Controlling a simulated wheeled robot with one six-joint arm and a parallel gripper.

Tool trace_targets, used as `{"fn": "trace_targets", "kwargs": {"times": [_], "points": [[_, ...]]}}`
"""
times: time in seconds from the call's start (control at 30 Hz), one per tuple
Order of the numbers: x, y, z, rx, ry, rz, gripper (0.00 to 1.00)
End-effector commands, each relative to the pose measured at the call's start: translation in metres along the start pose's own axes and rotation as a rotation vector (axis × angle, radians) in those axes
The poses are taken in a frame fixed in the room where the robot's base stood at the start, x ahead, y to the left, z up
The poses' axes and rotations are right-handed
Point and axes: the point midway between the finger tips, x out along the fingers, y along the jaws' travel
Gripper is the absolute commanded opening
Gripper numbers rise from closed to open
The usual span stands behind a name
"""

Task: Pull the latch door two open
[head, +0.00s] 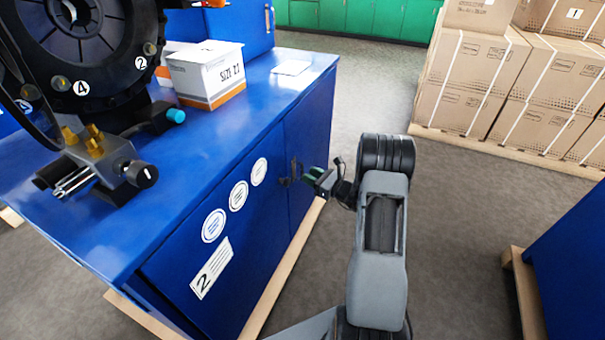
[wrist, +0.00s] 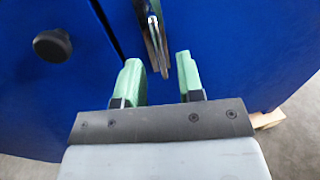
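The blue cabinet front carries a white label with the number 2 (head: 211,268) on door two (head: 185,265), which looks shut, flush with the front. A dark metal latch handle (head: 291,172) stands out near the vertical seam between the panels. My gripper (head: 318,178) is close in front of this handle. In the wrist view, my gripper (wrist: 160,78) is open, its two green fingers well apart. The latch handle (wrist: 155,35) lies ahead, between the fingers in the picture, its lower end near the fingertips. I cannot tell whether a finger touches it.
A black knob (wrist: 52,45) sits on the blue panel left of the seam. A crimper machine (head: 85,60) and a white box (head: 206,73) stand on the blue top (head: 215,135). Stacked cartons (head: 540,85) stand at right. Grey floor (head: 455,220) is clear around my arm.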

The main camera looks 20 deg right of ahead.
Motion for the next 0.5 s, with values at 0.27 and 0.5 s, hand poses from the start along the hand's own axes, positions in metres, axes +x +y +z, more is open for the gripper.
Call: {"fn": "trace_targets", "kwargs": {"times": [0.27,0.5], "points": [[0.034,0.001,-0.001,-0.001,0.000,0.002,0.35],[0.043,0.001,0.000,0.001,0.000,0.001,0.35]]}}
